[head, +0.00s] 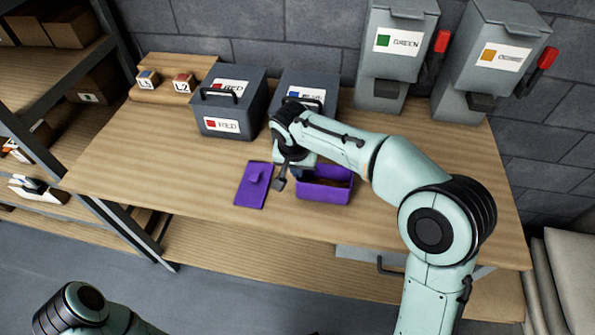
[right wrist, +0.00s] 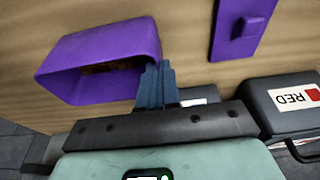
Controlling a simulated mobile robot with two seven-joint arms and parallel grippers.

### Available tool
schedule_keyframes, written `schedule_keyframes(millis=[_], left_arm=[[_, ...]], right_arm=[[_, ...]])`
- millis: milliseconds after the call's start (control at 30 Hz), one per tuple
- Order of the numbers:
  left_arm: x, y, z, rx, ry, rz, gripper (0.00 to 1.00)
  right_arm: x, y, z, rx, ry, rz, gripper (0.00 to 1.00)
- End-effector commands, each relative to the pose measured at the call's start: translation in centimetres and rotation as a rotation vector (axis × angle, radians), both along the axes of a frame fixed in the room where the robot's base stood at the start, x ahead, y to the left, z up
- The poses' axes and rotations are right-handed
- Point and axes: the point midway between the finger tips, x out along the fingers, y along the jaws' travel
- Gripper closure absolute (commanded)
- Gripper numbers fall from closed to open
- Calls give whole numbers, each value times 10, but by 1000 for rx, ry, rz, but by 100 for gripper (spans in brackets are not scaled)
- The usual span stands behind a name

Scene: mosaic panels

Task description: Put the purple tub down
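The purple tub (head: 325,193) is open-topped and sits at or just above the wooden table near its front edge; I cannot tell whether it touches. Some brown and orange contents show inside. In the right wrist view, the tub (right wrist: 105,60) is at the upper left. My right gripper (head: 296,175) is at the tub's left end. In the wrist view its blue fingers (right wrist: 157,82) are close together on the tub's end wall, and they appear shut on it. My left gripper is out of view; only part of my left arm shows at the bottom left.
A purple lid (head: 253,185) with a knob lies left of the tub. Grey boxes labelled red (head: 228,108) and blue (head: 303,90) stand behind. Dispensers labelled green (head: 393,60) and orange (head: 488,60) stand at the back right. The table (head: 170,160) is clear at front left.

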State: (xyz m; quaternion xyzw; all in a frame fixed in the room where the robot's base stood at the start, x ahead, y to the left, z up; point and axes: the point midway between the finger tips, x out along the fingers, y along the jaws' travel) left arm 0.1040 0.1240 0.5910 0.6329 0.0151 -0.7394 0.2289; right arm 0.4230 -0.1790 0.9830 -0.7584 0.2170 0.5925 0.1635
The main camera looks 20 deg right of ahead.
Motion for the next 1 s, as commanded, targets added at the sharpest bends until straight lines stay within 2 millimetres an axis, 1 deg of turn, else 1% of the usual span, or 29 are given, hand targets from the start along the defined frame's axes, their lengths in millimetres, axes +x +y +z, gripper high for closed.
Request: schedule_keyframes(millis=[33, 100, 333, 467, 500, 533, 567, 867, 1000], left_arm=[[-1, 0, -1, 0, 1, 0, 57], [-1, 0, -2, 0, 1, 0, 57], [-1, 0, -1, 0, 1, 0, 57], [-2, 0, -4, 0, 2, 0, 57], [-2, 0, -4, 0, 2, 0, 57], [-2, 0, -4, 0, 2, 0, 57], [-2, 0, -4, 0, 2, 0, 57], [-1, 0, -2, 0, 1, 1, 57], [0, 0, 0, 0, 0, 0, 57]], right_arm=[[0, 0, -6, 0, 0, 0, 100], [0, 0, -9, 0, -1, 0, 100], [0, 0, -9, 1, -3, 1, 100], [0, 0, -13, 0, -1, 0, 100], [0, 0, -13, 1, -1, 0, 88], [0, 0, -13, 1, -1, 0, 78], [0, 0, -12, 1, -1, 0, 72], [0, 0, -11, 1, -1, 0, 72], [-1, 2, 2, 2, -5, 0, 72]])
